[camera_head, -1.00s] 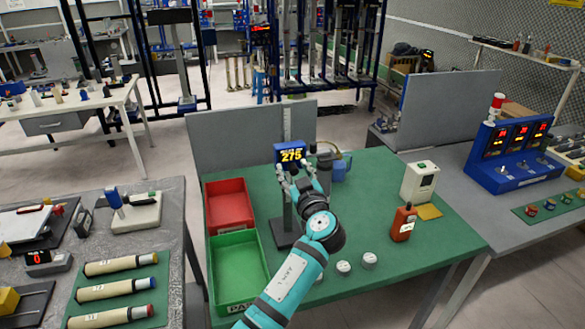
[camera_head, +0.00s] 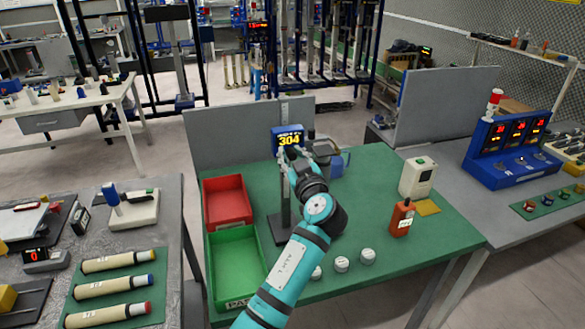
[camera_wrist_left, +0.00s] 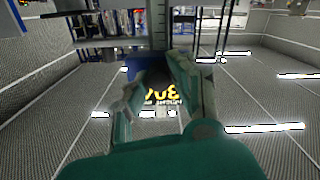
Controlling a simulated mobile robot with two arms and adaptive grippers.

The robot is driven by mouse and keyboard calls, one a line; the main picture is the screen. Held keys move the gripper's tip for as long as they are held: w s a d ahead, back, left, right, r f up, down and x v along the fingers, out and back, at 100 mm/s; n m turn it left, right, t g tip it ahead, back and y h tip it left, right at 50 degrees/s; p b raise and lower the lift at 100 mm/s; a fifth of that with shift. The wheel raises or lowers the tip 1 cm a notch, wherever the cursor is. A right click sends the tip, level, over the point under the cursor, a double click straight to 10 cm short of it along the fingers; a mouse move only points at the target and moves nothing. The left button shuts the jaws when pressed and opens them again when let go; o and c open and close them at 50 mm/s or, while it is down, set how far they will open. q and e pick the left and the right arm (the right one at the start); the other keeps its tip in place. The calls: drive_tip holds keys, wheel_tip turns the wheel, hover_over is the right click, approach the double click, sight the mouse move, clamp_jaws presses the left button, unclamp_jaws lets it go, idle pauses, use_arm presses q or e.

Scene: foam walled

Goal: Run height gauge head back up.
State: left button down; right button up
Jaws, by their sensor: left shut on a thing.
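The height gauge stands on the green-topped table, with a grey vertical column (camera_head: 285,112) and a dark base (camera_head: 277,228). Its blue head (camera_head: 287,137) has a yellow display reading 304. My left gripper (camera_head: 297,153) is at the head and shut on it. In the left wrist view the gripper fingers (camera_wrist_left: 157,84) close around the dark blue head (camera_wrist_left: 134,66), whose yellow digits show mirrored between them. The scaled column (camera_wrist_left: 159,25) rises beyond. The exact contact is partly hidden by the fingers. My right gripper is not in view.
A red tray (camera_head: 227,222) and a green tray (camera_head: 214,262) lie left of the gauge. Several white round pieces (camera_head: 341,264), an orange device (camera_head: 401,217) and a white box (camera_head: 416,177) stand to the right. A grey panel (camera_head: 225,140) stands behind.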

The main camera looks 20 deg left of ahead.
sight(289, 135)
use_arm(q)
wheel_tip(289, 135, up, 4)
drive_tip(key=shift+r, duration=0.1)
drive_tip(key=c, duration=1.2)
unclamp_jaws()
drive_tip(key=shift+o, duration=0.3)
drive_tip(key=shift+f, duration=0.2)
drive_tip(key=shift+r, duration=0.2)
wheel_tip(289, 135, up, 10)
drive_tip(key=shift+f, duration=0.15)
drive_tip(key=shift+f, duration=0.15)
